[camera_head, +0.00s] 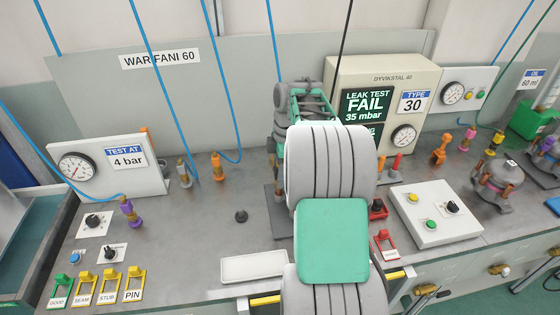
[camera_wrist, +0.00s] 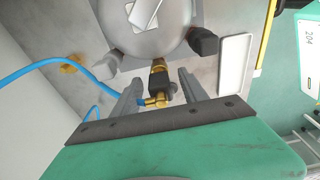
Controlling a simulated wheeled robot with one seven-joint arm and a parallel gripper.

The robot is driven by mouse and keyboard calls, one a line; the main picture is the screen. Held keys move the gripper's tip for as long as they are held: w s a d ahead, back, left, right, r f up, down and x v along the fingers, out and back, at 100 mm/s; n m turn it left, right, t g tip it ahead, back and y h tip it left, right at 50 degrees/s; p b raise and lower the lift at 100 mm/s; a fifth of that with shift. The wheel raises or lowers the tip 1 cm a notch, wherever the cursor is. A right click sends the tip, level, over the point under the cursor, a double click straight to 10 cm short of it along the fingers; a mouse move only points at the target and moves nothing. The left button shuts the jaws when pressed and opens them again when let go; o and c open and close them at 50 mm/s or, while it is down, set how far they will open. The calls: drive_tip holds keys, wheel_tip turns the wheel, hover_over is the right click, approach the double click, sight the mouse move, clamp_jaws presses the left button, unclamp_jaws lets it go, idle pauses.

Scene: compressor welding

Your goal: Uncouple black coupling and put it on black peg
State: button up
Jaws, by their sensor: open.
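The black coupling (camera_wrist: 160,88), a dark body with brass ends, shows in the wrist view. Its upper end meets the grey rounded vessel (camera_wrist: 150,30), and a blue hose leaves its lower end. My gripper (camera_wrist: 160,77) is open, with one finger on each side of the coupling and gaps visible between. In the head view my arm hides the coupling, the vessel and the fingertips. A short black peg (camera_head: 241,216) stands bare on the bench, left of my arm.
Left of the peg stand an orange coupling (camera_head: 217,167) and a purple coupling (camera_head: 128,210). A white tray (camera_head: 254,266) lies at the front edge. The leak test box (camera_head: 385,75) stands behind, and a button panel (camera_head: 436,213) is at right. Blue hoses hang over the bench.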

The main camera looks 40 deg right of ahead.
drive_tip(key=shift+f, duration=0.2)
drive_tip(key=shift+c, duration=0.5)
clamp_jaws()
idle(0.5)
idle(1.1)
drive_tip(key=c, duration=0.5)
unclamp_jaws()
drive_tip(key=shift+c, duration=0.2)
clamp_jaws()
drive_tip(key=shift+r, duration=0.15)
